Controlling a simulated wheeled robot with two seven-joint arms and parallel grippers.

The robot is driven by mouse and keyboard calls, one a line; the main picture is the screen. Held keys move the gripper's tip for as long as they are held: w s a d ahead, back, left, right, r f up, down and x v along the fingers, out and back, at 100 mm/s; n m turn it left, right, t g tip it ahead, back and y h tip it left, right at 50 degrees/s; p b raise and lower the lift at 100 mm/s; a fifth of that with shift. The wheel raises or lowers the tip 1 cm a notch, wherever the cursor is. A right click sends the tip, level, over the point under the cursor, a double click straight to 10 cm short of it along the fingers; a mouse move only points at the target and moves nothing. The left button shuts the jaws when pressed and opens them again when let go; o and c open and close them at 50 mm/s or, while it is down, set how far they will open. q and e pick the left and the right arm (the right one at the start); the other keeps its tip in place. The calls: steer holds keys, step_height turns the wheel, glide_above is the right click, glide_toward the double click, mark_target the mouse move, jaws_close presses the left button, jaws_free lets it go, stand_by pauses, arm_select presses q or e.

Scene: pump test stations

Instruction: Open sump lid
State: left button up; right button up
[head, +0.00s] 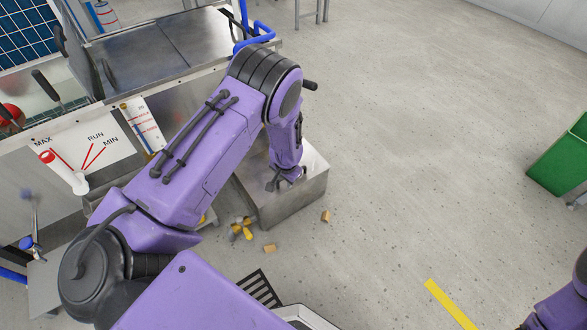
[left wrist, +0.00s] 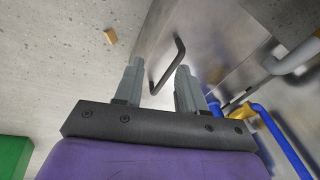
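The sump is a low metal box (head: 292,207) on the floor beside the station, with a flat, closed-looking metal lid (head: 316,170) on top. My left gripper (head: 286,180) points down over the lid and hides part of it. In the left wrist view, a dark bar handle (left wrist: 170,67) stands on the metal surface. The left gripper (left wrist: 160,82) is open there, its two grey fingers apart with the handle in line with the gap between them. Contact with the handle cannot be told. My right gripper is out of view.
The metal station (head: 160,45) with gauges and a MAX/RUN/MIN panel (head: 85,145) stands at left. A yellow valve-like part (head: 242,228) and small tan blocks (head: 325,215) are near the box. A green bin (head: 562,160) is at right.

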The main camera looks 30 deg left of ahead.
arm_select(q)
steer(key=w+a+r+m+g+b, duration=0.1)
steer(key=w+m+b, duration=0.3)
steer(key=w, duration=0.5)
steer(key=shift+n, duration=0.3)
steer(key=f+b, duration=0.1)
steer(key=f, duration=0.2)
steer(key=a+f+b, duration=0.1)
steer(key=f, duration=0.2)
steer(key=a+f+b, duration=0.1)
steer(key=f+b, duration=0.1)
steer(key=f, duration=0.1)
steer(key=shift+w+f, duration=0.1)
steer(key=shift+w, duration=0.1)
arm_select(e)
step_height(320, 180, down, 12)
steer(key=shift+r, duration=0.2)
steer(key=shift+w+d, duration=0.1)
arm_select(q)
jaws_close()
